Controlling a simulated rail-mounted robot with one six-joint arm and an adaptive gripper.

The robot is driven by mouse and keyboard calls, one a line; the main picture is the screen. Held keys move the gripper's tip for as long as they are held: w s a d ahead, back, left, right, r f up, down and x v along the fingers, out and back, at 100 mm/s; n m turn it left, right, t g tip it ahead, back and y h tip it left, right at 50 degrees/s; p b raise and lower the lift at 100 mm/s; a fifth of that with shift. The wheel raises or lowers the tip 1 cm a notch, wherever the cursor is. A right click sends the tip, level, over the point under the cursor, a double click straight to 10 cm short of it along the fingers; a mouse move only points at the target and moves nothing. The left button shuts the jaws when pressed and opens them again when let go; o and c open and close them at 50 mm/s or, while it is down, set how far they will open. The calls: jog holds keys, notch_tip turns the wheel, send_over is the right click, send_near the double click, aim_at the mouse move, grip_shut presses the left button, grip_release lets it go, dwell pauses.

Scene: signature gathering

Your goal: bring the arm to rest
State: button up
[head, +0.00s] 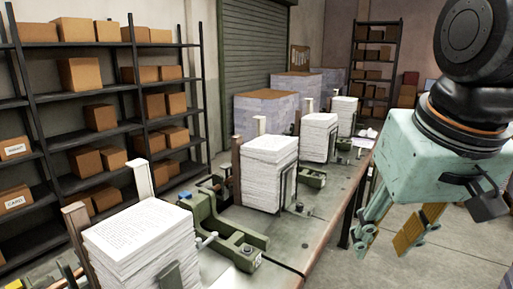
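My gripper (383,246) hangs at the right side of the head view, fingers pointing down, beside the right edge of the long bench (318,205). Its teal fingers with yellow pads are apart, and I see nothing between them. The teal gripper body and dark wrist above it are partly cut off by the right picture edge.
Paper stacks stand along the bench, at the front (140,232), middle (268,160) and farther back (318,135). Green clamp-like fixtures (235,240) sit between them. Shelves with cardboard boxes (100,117) line the left wall. Open floor (335,268) lies below my gripper.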

jog(key=s+f+b, duration=0.2)
jog(key=s+f, duration=0.2)
jog(key=s, duration=0.7)
jog(key=shift+a, duration=0.15)
dwell(0.9)
